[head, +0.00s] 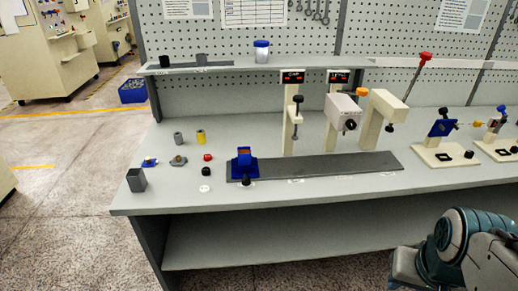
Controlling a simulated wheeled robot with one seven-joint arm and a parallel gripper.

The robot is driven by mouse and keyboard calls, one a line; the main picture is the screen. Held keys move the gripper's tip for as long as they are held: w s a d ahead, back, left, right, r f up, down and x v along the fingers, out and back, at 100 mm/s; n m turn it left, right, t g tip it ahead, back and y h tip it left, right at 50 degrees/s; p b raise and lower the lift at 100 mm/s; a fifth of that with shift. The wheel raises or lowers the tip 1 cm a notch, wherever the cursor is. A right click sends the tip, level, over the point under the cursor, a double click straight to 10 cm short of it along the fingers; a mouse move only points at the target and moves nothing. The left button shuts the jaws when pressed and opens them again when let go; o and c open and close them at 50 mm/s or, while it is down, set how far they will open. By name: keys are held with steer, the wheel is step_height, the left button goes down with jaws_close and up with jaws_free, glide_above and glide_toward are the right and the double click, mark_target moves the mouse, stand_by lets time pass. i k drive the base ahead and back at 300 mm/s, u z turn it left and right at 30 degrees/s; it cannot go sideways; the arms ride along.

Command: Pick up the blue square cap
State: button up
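A small blue flat piece (149,162), which looks like the blue square cap, lies on the left part of the workbench top (180,192). It is small in the picture, and its exact shape is hard to make out. Nothing is touching it from above. Part of my arm shows at the lower right, far from the blue piece. My gripper is outside the picture.
Near the blue piece stand a grey square container (136,180), a grey cylinder (178,138), a yellow cylinder (201,136) and a grey flanged part (178,160). Red (208,157) and black (206,171) caps lie right. A blue fixture (242,170) sits on a dark plate (340,166).

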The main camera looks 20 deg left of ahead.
mark_target(148, 162)
steer(key=z, duration=1.35)
steer(key=k, duration=1.2)
steer(key=u, duration=2.2)
steer(key=i, duration=0.5)
